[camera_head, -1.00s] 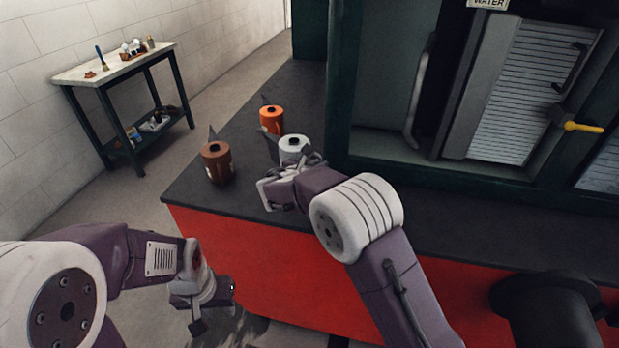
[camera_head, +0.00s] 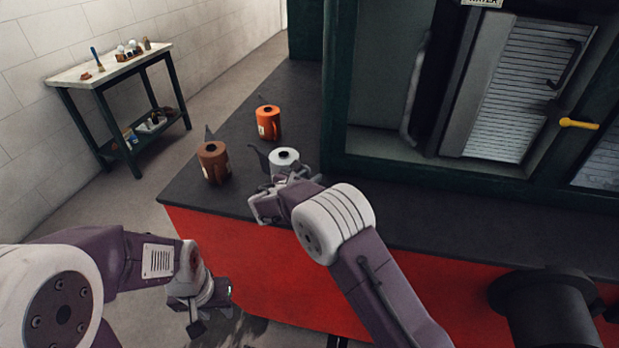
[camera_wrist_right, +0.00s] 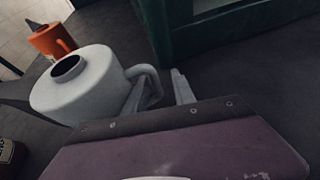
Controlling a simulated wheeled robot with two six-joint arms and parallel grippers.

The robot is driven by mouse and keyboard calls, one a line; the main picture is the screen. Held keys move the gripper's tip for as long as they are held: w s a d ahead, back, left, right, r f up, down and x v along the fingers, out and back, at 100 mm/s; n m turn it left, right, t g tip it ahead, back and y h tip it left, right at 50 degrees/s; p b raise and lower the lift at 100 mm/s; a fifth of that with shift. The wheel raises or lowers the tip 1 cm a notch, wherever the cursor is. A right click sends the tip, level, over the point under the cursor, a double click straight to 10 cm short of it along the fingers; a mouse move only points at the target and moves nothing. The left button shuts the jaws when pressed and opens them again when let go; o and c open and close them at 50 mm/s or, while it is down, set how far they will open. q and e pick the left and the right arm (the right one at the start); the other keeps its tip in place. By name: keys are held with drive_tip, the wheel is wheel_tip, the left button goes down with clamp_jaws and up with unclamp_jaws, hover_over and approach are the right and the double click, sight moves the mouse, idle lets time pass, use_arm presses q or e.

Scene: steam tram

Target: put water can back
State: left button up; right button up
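Three cans with spouts stand on the dark deck: a white can (camera_head: 284,161), an orange can (camera_head: 268,122) and a brown can (camera_head: 214,162). No label tells me which holds water. My right gripper (camera_head: 272,203) is at the near side of the white can. In the right wrist view, the white can (camera_wrist_right: 82,88) has its handle between the fingers of my right gripper (camera_wrist_right: 162,92), with a gap beside the right finger. The gripper looks open. My left gripper (camera_head: 212,312) hangs low, away from the cans; its finger gap is unclear.
The orange can stands behind the white one and the brown can to its left, near the deck's edge. A green-framed cabin (camera_head: 430,172) with a yellow-handled lever (camera_head: 578,124) rises to the right. A workbench (camera_head: 110,70) stands by the wall.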

drive_tip(key=shift+r, duration=0.3)
drive_tip(key=v, duration=1.2)
drive_tip(key=shift+f, duration=0.15)
